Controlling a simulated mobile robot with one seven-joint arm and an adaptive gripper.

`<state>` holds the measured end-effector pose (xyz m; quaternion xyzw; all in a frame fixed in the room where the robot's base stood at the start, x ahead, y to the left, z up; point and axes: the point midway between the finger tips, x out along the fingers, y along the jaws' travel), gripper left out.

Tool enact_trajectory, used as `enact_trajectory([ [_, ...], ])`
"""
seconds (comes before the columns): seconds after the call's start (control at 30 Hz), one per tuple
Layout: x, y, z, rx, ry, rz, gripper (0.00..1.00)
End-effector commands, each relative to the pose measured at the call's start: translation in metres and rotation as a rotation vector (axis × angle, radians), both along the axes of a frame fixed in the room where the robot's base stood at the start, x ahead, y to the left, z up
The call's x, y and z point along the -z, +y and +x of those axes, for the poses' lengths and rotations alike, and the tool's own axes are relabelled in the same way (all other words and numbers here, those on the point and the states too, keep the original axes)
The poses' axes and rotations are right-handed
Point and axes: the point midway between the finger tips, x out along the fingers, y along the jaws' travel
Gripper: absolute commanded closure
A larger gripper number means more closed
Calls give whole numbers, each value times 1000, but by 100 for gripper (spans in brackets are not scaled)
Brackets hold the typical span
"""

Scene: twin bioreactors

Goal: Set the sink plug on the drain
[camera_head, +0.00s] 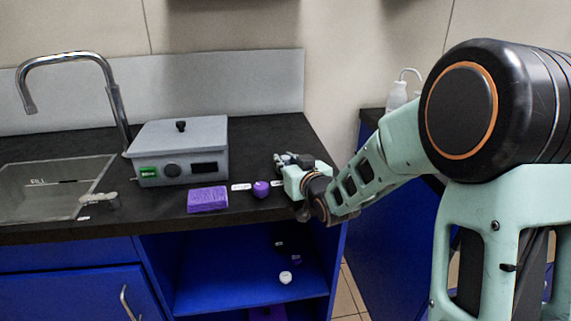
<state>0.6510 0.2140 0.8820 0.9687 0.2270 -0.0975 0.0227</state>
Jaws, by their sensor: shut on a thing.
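The sink (100,170) is at the left of the dark worktop, with a glassy surface marked "FILL"; I cannot make out the drain. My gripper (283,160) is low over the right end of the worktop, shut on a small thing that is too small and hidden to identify. A small round purple object (261,189) stands on the worktop just left of and in front of my gripper. I cannot tell whether the sink plug is this object or the thing in my gripper.
A curved tap (72,57) rises behind the sink. A grey box with a black knob (180,153) and a purple block (207,199) stand between sink and gripper. A small lever fitting (98,200) is at the sink's front right. An open blue shelf (230,285) is below.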

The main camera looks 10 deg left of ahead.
Motion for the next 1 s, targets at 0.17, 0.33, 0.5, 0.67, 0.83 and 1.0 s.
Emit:
enact_trajectory([
  [0.17,1,0,0,0,-1,0,100],
  [0.33,2,0,0,0,0,0,72],
  [0.5,2,0,0,0,0,0,65],
  [0.67,2,0,0,0,0,0,65],
  [0.83,-4,-2,-3,1,-1,-1,65],
  [1.0,-10,-15,-30,0,-1,-3,65],
])
